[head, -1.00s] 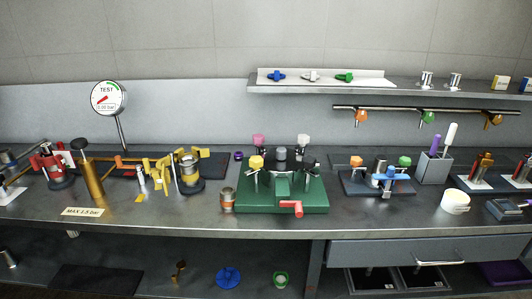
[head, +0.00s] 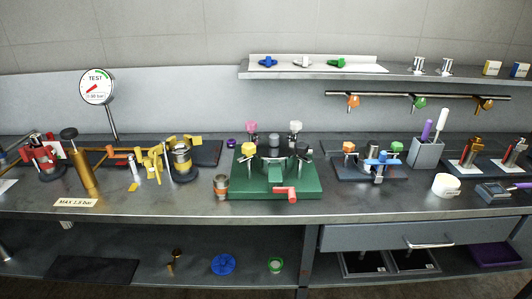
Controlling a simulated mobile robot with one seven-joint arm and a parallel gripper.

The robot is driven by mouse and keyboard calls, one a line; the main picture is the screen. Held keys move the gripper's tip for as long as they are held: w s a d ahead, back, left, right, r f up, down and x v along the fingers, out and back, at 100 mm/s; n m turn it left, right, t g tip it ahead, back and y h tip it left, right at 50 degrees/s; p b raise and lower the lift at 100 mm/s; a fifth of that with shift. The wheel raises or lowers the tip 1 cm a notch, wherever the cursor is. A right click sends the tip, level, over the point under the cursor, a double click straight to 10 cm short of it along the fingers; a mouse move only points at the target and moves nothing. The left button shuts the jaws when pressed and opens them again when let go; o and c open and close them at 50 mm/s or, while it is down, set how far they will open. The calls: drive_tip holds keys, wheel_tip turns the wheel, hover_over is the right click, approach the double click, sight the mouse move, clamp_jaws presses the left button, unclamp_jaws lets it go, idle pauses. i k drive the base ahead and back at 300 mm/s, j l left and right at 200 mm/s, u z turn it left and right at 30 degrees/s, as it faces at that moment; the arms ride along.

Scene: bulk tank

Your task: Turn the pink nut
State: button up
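The pink nut (head: 251,127) sits at the top of a post at the back left of a green fixture (head: 290,190) on the metal bench. A yellow nut (head: 249,150) is in front of it, a white nut (head: 295,126) is at the back right, and a black one (head: 303,148) is at the front right. A grey cylindrical part (head: 274,143) stands in the middle of the fixture. A red handle (head: 286,194) sticks out at the front. My gripper is not in view.
A steel cup with an orange band (head: 221,186) stands just left of the fixture. A smaller dark fixture (head: 372,173) stands to the right. A gauge (head: 97,87) and a brass pump (head: 83,172) are at the left. A shelf (head: 390,72) hangs above the bench.

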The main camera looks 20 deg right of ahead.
sight(250, 125)
drive_tip(key=i+z, duration=0.2)
drive_tip(key=z, duration=0.15)
drive_tip(key=i+j+z, duration=0.2)
drive_tip(key=z, duration=0.15)
drive_tip(key=i+j+z, duration=0.2)
drive_tip(key=z, duration=0.15)
